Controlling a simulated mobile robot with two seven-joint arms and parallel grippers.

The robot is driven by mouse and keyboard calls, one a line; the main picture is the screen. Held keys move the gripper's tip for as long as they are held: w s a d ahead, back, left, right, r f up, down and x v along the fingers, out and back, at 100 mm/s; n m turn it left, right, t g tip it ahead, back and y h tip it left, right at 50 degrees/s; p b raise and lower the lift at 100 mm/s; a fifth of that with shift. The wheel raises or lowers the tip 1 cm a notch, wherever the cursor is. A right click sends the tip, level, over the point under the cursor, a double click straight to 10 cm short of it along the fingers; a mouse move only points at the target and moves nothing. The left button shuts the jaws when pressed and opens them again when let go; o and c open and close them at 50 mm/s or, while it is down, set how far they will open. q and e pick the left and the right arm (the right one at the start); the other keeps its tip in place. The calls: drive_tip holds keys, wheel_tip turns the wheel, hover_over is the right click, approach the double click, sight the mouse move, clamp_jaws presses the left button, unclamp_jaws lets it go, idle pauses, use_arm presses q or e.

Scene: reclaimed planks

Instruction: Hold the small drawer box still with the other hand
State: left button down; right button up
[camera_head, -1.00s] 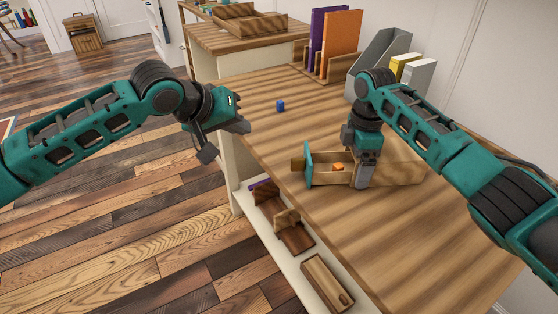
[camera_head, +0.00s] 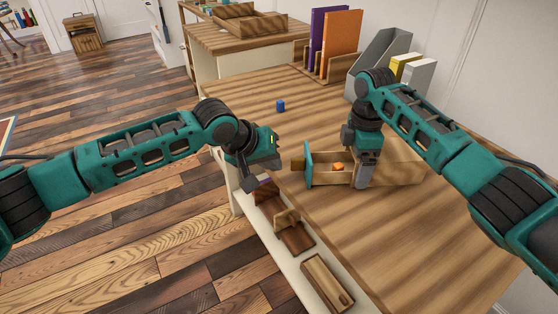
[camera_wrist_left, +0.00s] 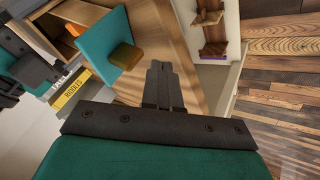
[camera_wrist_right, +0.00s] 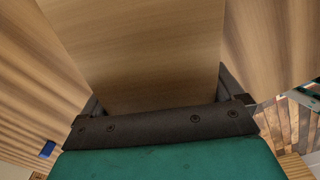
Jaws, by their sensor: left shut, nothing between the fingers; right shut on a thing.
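The small drawer box (camera_head: 403,168) is a light wooden box on the tabletop. Its drawer (camera_head: 330,181) is pulled out to the left, with a teal front (camera_head: 308,166) and a wooden knob (camera_head: 297,164). A small orange thing (camera_head: 338,167) lies inside the drawer. My right gripper (camera_head: 365,180) is shut on the box, whose wood (camera_wrist_right: 150,45) fills the space between the spread fingers in the right wrist view. My left gripper (camera_head: 276,163) is shut and empty, just left of the knob and apart from it. The left wrist view shows its closed fingers (camera_wrist_left: 162,78) beside the teal front (camera_wrist_left: 108,45) and knob (camera_wrist_left: 125,57).
A small blue cube (camera_head: 280,106) lies on the tabletop (camera_head: 245,98). Purple and orange books (camera_head: 340,42) and a grey file holder (camera_head: 380,62) stand at the back. A low shelf (camera_head: 262,235) with wooden pieces runs below the table's front edge.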

sight(305, 161)
use_arm(q)
drive_tip(key=shift+w+d, duration=0.1)
drive_tip(key=shift+d, duration=0.75)
drive_tip(key=d, duration=0.9)
drive_tip(key=shift+w+d, duration=0.1)
drive_tip(key=shift+w, duration=0.2)
drive_tip(key=shift+d, duration=0.25)
use_arm(e)
drive_tip(key=shift+a, duration=0.1)
use_arm(q)
drive_tip(key=a, duration=0.4)
drive_tip(key=shift+s+a+r, duration=0.3)
drive_tip(key=shift+a+r, duration=0.05)
drive_tip(key=shift+r, duration=0.05)
drive_tip(key=v, duration=0.9)
